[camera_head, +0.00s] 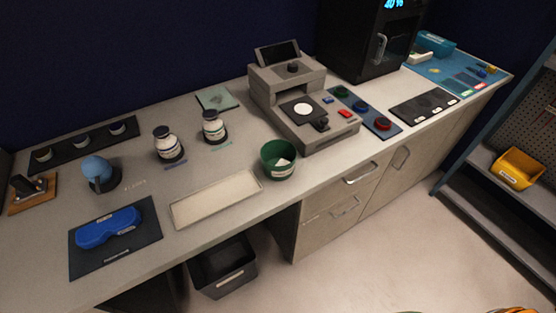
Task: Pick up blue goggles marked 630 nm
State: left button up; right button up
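Blue goggles (108,227) lie on a dark rectangular mat (118,258) at the left front of the grey counter. A small label sits on the mat in front of them; its text is too small to read, and I cannot make out a 630 nm marking. Nothing is on top of the goggles. Neither my left nor my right gripper shows in the head view.
A pale tray (216,198) and a green cup (278,160) stand right of the goggles. A blue ball on a stand (98,172) is behind them, with two jars (168,145) further back. A black bin (222,268) is under the counter. Open floor lies at front right.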

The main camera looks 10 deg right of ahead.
aim_at(95, 234)
jog(key=u, duration=1.3)
jog(key=l, duration=0.6)
